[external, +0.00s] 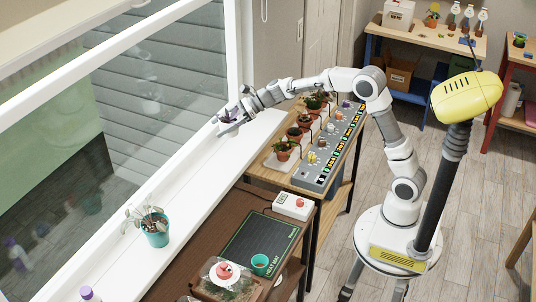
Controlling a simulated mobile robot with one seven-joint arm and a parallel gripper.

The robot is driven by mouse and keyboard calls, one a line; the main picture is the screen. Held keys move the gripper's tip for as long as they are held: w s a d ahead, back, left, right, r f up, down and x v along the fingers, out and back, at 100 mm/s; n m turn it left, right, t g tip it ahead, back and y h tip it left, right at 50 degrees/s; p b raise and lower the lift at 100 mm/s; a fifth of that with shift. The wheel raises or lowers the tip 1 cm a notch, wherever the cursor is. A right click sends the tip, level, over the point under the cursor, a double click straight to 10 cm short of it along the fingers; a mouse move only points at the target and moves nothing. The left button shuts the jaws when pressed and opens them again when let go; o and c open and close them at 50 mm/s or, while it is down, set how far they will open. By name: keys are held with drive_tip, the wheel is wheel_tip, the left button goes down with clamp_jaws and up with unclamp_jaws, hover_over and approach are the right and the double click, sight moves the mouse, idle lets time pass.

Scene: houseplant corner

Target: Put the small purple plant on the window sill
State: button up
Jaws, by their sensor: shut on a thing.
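My gripper (230,124) is at the far end of my outstretched arm, over the white window sill (196,190), close to the glass. It is shut on a small dark purplish thing (228,115), which looks like the small purple plant. The fingers hide much of it, and its pot is hard to make out. I cannot tell whether it touches the sill.
A teal pot with a pale-leaved plant (155,232) stands nearer on the sill. Several potted plants stand on a wooden table (258,172) beside a grey control panel (318,172). A dark heat mat (258,240) lies in front. The sill between is clear.

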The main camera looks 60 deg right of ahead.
drive_tip(key=f, duration=0.3)
drive_tip(key=shift+a+f, duration=0.25)
drive_tip(key=shift+f, duration=0.15)
drive_tip(key=w+a+f, duration=0.1)
drive_tip(key=a+f, duration=0.1)
drive_tip(key=a, duration=0.1)
drive_tip(key=w+a+f+b, duration=0.1)
drive_tip(key=a+f, duration=0.1)
drive_tip(key=a, duration=0.2)
drive_tip(key=w+a+f+b, duration=0.1)
drive_tip(key=a+f, duration=0.1)
drive_tip(key=a, duration=0.1)
drive_tip(key=shift+a+f, duration=0.35)
drive_tip(key=shift+f, duration=0.05)
drive_tip(key=shift+f+b, duration=0.55)
drive_tip(key=shift+f, duration=1.35)
drive_tip(key=shift+f, duration=0.15)
drive_tip(key=o, duration=1.2)
drive_tip(key=shift+f, duration=0.15)
drive_tip(key=shift+o, duration=0.5)
drive_tip(key=shift+r, duration=0.2)
